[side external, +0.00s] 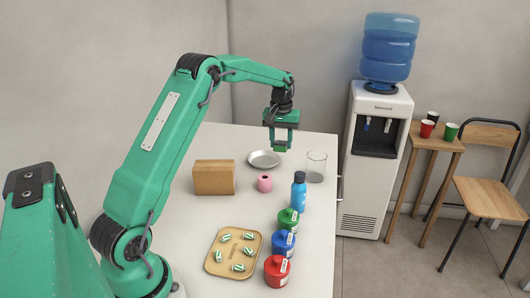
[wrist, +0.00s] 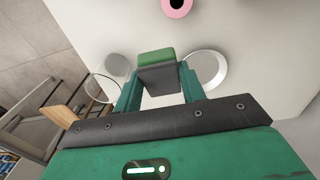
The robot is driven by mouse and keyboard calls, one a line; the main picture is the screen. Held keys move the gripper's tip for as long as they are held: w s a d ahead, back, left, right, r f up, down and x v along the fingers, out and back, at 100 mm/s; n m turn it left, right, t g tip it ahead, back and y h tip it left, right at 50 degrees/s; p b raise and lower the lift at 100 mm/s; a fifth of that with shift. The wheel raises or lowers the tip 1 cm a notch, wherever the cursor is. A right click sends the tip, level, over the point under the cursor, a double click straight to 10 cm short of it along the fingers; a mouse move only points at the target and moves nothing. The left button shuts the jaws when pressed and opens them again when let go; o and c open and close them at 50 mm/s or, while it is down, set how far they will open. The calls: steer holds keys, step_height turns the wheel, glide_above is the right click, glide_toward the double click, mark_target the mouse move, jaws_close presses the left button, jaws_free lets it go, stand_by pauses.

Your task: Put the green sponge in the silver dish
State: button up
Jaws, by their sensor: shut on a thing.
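My gripper (side external: 281,143) is shut on the green sponge (side external: 281,149) and holds it above the white counter. In the wrist view the sponge (wrist: 152,59) is green with a dark grey side and sits between the fingertips of my gripper (wrist: 157,80). The silver dish (side external: 264,159) is a shallow round plate near the back of the counter. It lies just left of the sponge in the side view. In the wrist view the dish (wrist: 212,68) is right of the sponge, partly hidden by my gripper.
A clear glass (side external: 316,166) stands right of the dish. A pink roll (side external: 265,183) and a wooden block (side external: 214,178) are in front of it. A blue bottle (side external: 299,190), several coloured jars (side external: 284,243) and a tan tray (side external: 218,266) with striped pieces stand nearer the front.

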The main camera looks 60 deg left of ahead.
mark_target(265, 162)
steer(key=a+f+t+y, duration=0.2)
steer(key=a+f+t, duration=0.15)
steer(key=a, duration=0.85)
steer(key=shift+g, duration=0.35)
steer(key=shift+w+d+f, duration=0.1)
steer(key=shift+f, duration=1.9)
steer(key=shift+w+d+f, duration=0.1)
steer(key=shift+f, duration=1.9)
steer(key=o, duration=1)
steer(key=shift+o, duration=0.2)
steer(key=v, duration=1.2)
steer(key=shift+w+d, duration=0.25)
